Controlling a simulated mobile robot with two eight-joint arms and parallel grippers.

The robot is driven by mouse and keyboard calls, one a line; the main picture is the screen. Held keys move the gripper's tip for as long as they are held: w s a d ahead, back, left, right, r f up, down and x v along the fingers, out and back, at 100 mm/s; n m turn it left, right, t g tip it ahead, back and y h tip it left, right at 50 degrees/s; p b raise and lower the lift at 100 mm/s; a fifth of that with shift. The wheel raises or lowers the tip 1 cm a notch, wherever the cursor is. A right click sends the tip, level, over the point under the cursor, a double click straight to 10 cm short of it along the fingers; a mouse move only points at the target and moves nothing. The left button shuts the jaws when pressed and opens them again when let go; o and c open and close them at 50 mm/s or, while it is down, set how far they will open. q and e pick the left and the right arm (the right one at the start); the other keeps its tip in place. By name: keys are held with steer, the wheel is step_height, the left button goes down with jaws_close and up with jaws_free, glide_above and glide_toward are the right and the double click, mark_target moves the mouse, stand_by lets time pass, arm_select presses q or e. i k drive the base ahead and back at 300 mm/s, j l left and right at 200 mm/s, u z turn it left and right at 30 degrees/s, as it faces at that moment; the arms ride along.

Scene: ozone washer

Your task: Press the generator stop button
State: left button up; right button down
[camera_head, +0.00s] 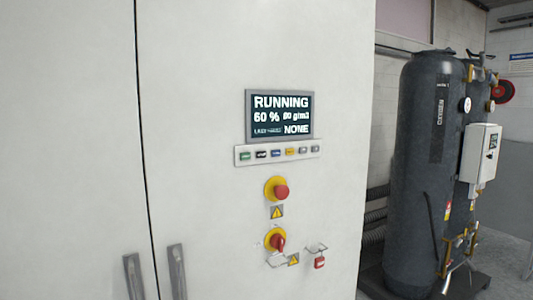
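The generator cabinet (210,110) is a large white box. Its dark display (280,116) reads RUNNING, 60 %, 80 g/m3 and NONE. Below it is a light button strip (276,153) with several small buttons. The labels are too small to read surely, so I cannot tell which is stop. A red mushroom button (281,192) on a yellow base is lower down. Neither gripper is in view.
A red rotary switch (278,242) on yellow and a red padlock (319,263) are below. Two grey door handles (132,277) (177,271) stick out at the bottom left. Dark tanks (420,170) stand at the right. Nothing blocks the button strip.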

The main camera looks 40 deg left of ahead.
mark_target(262, 154)
steer(key=j+z, duration=0.15)
steer(key=j, duration=1.5)
steer(key=i, duration=0.1)
